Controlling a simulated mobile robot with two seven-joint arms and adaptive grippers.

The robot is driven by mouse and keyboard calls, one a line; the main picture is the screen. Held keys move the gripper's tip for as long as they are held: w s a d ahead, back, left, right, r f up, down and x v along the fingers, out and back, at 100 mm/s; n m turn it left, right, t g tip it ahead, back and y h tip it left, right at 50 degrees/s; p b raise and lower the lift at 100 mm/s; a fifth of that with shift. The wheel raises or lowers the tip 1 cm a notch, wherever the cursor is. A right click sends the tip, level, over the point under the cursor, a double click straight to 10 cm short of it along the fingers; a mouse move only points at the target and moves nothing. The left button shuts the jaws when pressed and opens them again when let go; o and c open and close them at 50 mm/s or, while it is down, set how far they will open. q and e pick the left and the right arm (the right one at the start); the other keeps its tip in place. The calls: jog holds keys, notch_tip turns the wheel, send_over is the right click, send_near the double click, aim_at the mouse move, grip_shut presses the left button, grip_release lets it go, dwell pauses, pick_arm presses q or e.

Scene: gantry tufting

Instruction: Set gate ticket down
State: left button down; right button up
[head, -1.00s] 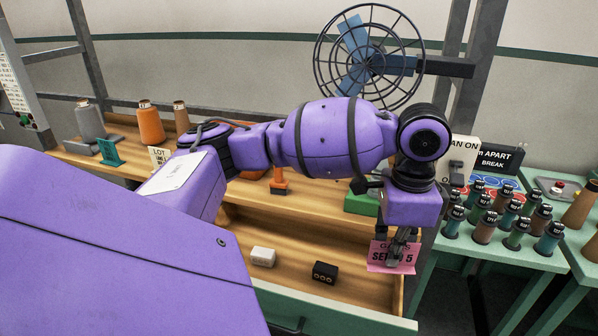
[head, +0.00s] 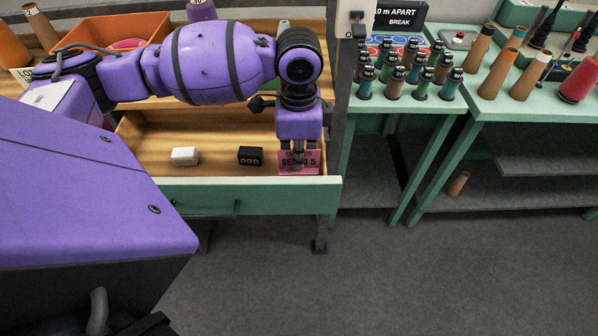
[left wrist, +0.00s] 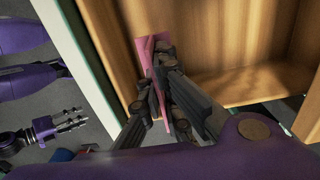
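The gate ticket (head: 312,158) is a pink card with dark print, upright at the right end of the open drawer (head: 245,196). My left gripper (head: 298,160) points down into the drawer, its fingers closed on the ticket. In the left wrist view, the ticket (left wrist: 147,50) shows as a pink edge between the fingers (left wrist: 160,92), close to the wooden drawer wall. I cannot tell whether its lower edge touches the drawer floor. My right gripper (left wrist: 78,120) shows small at the left of the left wrist view, empty, with its fingers apart.
A white block (head: 185,156) and a black block with round holes (head: 250,155) lie in the drawer, left of the ticket. The drawer floor between them is bare. A green table (head: 465,130) with bobbins and cones stands at the right.

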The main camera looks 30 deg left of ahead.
pick_arm(q)
notch_tip(320, 180, down, 6)
jog(key=shift+f, duration=0.2)
dwell(0.3)
jog(key=c, duration=2)
grip_release()
jog(key=shift+r, duration=0.1)
notch_tip(320, 180, up, 12)
jog(key=shift+r, duration=0.1)
